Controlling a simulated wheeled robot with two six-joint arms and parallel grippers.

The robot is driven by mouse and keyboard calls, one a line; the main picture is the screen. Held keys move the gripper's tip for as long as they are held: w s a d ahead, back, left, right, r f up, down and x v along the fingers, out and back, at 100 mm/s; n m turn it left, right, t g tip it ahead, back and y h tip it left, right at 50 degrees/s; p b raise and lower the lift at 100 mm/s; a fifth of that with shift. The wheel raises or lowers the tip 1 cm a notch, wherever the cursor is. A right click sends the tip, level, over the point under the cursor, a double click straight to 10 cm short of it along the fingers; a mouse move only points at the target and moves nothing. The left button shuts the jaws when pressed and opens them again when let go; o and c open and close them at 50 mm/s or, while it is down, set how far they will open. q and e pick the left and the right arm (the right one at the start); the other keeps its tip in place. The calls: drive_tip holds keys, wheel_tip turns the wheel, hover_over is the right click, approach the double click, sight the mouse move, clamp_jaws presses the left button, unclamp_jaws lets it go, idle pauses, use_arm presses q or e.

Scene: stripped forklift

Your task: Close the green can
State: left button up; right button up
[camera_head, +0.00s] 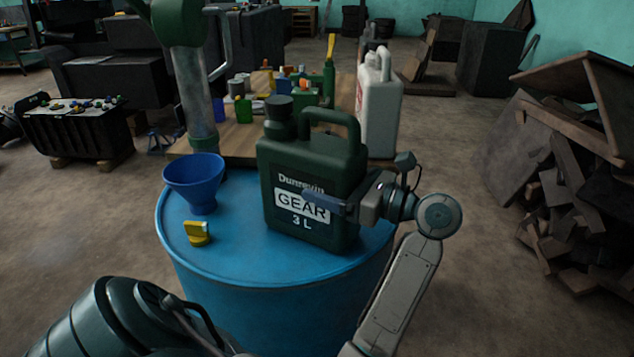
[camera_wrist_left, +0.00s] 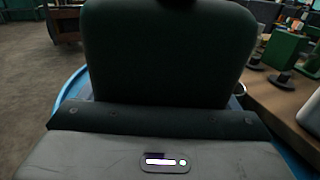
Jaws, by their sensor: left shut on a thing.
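The green can (camera_head: 290,180), a dark green jug marked "GEAR 3 L", stands upright on the blue drum (camera_head: 250,258). A dark cap (camera_head: 279,106) sits on its neck at the upper left; I cannot tell how tight it is. My left gripper (camera_head: 325,204) is shut on the can's body from the right, with one finger across its front near the label. The other finger is hidden. In the left wrist view the can (camera_wrist_left: 165,55) fills the middle, close in front of the gripper. My right gripper is not in view.
A blue funnel (camera_head: 194,182) and a small yellow piece (camera_head: 197,233) are on the drum, left of the can. Behind, a wooden table (camera_head: 237,140) holds a white jug (camera_head: 379,105) and several small containers. Scrap wood (camera_head: 570,190) is piled at the right.

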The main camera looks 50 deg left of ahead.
use_arm(q)
drive_tip(key=shift+r, duration=0.2)
wheel_tip(320, 180, up, 16)
drive_tip(key=shift+b, duration=0.35)
drive_tip(key=shift+r, duration=0.95)
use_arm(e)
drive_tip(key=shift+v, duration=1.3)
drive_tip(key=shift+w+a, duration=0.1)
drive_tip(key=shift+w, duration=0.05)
use_arm(q)
drive_tip(key=shift+f, duration=0.1)
